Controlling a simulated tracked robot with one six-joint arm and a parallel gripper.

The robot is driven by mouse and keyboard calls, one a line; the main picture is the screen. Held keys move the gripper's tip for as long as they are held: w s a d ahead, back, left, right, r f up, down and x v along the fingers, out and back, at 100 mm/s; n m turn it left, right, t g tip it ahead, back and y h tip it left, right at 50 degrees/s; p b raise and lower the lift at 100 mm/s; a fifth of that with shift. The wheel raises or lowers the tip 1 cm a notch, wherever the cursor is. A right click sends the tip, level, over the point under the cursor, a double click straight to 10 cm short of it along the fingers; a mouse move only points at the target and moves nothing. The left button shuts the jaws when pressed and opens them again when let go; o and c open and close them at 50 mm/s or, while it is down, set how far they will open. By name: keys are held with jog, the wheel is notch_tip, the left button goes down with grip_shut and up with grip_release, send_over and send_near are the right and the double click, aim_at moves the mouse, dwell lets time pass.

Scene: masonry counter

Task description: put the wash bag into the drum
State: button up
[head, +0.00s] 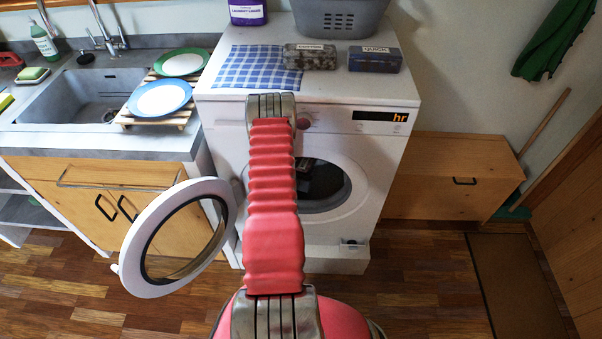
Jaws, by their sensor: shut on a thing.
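The white washing machine (378,150) stands in the middle, with its round door (133,255) swung open to the left. The drum opening (345,192) faces me, and my red ribbed arm crosses its left part. A small dark, boxy shape with a paler patch (318,178) shows in the opening beside my arm. I cannot tell whether it is the wash bag, or whether it is inside the drum or in front of it. My gripper is not visible; my arm hides whatever is behind it.
On the machine top are a block marked COTTON (310,57), one marked QUICK (374,60), a checked cloth (257,68), a grey basket (340,18) and a purple detergent container (248,12). Plates on a rack (155,118) stand left; a wooden cabinet (440,178) stands right.

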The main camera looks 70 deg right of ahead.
jog(key=shift+s+d+f, duration=0.1)
jog(key=shift+d+f, duration=0.05)
jog(key=shift+d, duration=1.15)
jog(key=o, duration=1.2)
jog(key=shift+a, duration=0.15)
jog(key=v, duration=0.4)
jog(key=shift+a, duration=0.25)
jog(key=a, duration=1.2)
jog(key=shift+w, duration=0.5)
